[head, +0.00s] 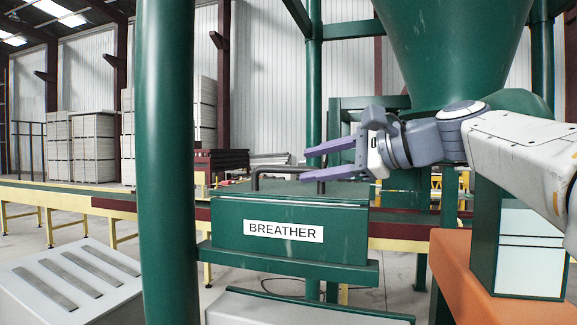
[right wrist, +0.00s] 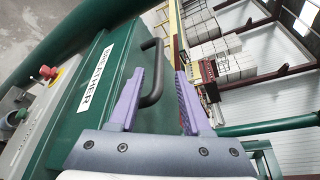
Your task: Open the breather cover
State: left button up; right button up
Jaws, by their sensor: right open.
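The breather (head: 290,235) is a green box with a white label reading BREATHER, on a green frame in the middle of the head view. Its flat green cover (head: 285,188) lies on top and looks closed. A dark bent handle (head: 262,172) stands up from the cover; it also shows in the right wrist view (right wrist: 154,75). My right gripper (head: 308,164) is open above the right part of the cover, with its purple fingers pointing left. In the right wrist view, the handle lies between the fingers (right wrist: 160,95), nearer the left one. My left gripper is out of view.
A thick green post (head: 165,150) stands just left of the breather. A green hopper (head: 455,45) hangs at the back right. An orange block (head: 480,290) is at the lower right. In the right wrist view, a red button (right wrist: 48,72) sits beside the breather.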

aim_at(297, 168)
jog(key=p+x, duration=0.1)
jog(key=x, duration=0.5)
jog(key=shift+w+a+p, duration=0.1)
jog(key=shift+a+p, duration=0.05)
jog(key=shift+p, duration=0.2)
jog(key=shift+c, duration=0.2)
grip_shut()
dwell(0.9)
